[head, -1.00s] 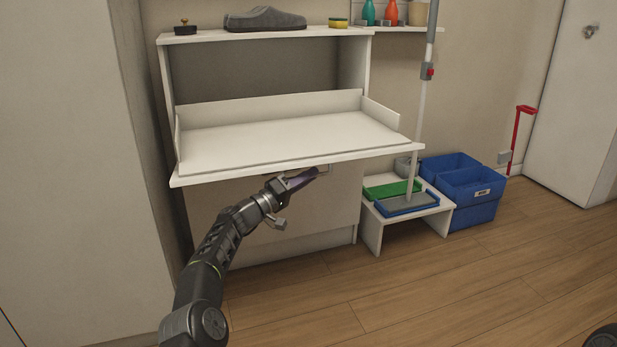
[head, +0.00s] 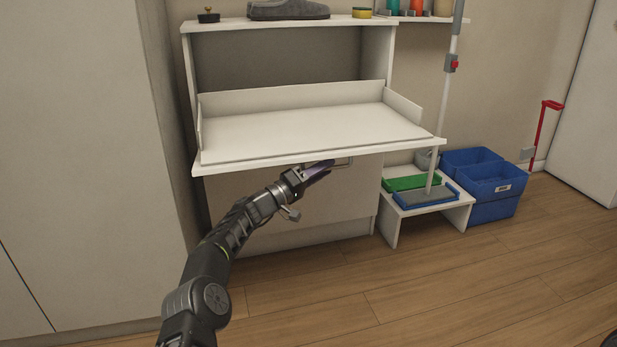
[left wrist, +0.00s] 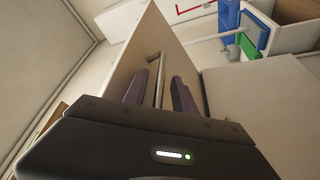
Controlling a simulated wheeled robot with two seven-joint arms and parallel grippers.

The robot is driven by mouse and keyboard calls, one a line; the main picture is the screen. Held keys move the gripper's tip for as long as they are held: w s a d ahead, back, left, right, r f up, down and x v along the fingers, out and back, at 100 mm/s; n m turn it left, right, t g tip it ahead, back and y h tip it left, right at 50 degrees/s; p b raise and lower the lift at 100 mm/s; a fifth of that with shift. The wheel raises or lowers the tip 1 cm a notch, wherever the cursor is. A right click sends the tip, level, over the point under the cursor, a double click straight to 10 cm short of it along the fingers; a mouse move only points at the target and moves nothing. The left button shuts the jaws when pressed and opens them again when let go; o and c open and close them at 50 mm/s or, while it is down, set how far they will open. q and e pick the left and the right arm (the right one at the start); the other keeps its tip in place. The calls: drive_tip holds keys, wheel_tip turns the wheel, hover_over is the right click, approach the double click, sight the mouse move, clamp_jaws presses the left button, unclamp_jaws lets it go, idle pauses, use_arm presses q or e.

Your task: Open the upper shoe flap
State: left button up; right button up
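The upper shoe flap (head: 310,132) is a white panel swung down from the cabinet. It lies nearly level, with low walls at its back and sides. Its thin metal handle (head: 346,162) shows just under the front edge. My left gripper (head: 328,169) is under that edge, at the handle. In the left wrist view the handle bar (left wrist: 159,78) stands between the two dark fingers of my left gripper (left wrist: 160,92), with gaps showing, so the gripper is open around it. My right gripper is not in view.
A grey shoe (head: 288,10) and a sponge (head: 362,13) lie on the cabinet top. The closed lower front (head: 340,205) is below the flap. At right stand a small white bench (head: 455,215), a mop (head: 446,90) and blue bins (head: 492,205). The floor in front is clear.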

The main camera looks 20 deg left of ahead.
use_arm(q)
drive_tip(key=p+v, duration=0.2)
drive_tip(key=v, duration=0.4)
drive_tip(key=shift+s, duration=0.3)
drive_tip(key=shift+f, duration=0.15)
